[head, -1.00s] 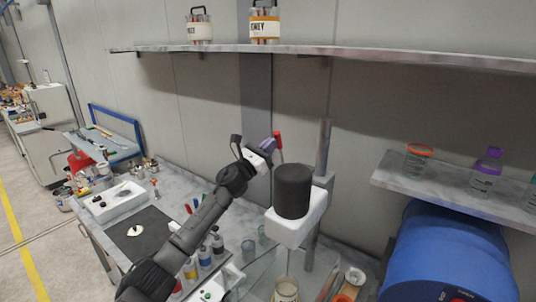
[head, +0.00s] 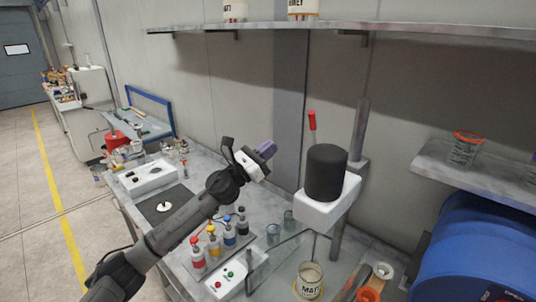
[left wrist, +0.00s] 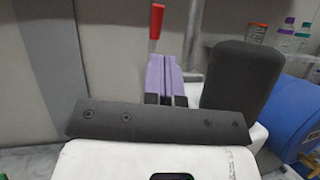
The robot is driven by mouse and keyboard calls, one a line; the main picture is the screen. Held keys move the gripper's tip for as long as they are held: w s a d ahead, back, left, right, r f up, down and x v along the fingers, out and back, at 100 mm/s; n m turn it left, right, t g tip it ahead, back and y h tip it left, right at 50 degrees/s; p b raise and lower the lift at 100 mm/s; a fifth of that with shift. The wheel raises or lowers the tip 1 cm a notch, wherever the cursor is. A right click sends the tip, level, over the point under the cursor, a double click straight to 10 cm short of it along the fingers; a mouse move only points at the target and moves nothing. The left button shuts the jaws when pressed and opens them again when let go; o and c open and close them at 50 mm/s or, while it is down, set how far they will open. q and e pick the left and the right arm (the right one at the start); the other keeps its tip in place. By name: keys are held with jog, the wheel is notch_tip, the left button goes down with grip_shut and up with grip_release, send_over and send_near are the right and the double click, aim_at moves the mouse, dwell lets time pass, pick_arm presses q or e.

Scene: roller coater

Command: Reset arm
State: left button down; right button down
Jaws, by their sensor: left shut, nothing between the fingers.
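My left arm reaches in from the lower left of the head view. Its left gripper (head: 266,150) has purple fingers and is held in the air above the workbench, left of the mixer-like machine (head: 325,205) with a black cylinder on a white body. In the left wrist view the purple fingers (left wrist: 166,78) are pressed together with nothing between them. A red-handled lever (head: 312,122) stands behind the gripper in the head view and shows just beyond the fingers in the left wrist view (left wrist: 156,22). My right gripper is in neither view.
Several coloured bottles (head: 213,240) and a white button box (head: 236,272) stand on the bench below my arm. A labelled can (head: 309,280) sits under the machine. A blue drum (head: 480,250) and a shelf with a jar (head: 464,150) are at the right. A long shelf (head: 390,26) runs above.

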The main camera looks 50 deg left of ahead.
pick_arm(q)
jog(key=shift+s+f, duration=0.1)
jog(key=shift+s, duration=0.2)
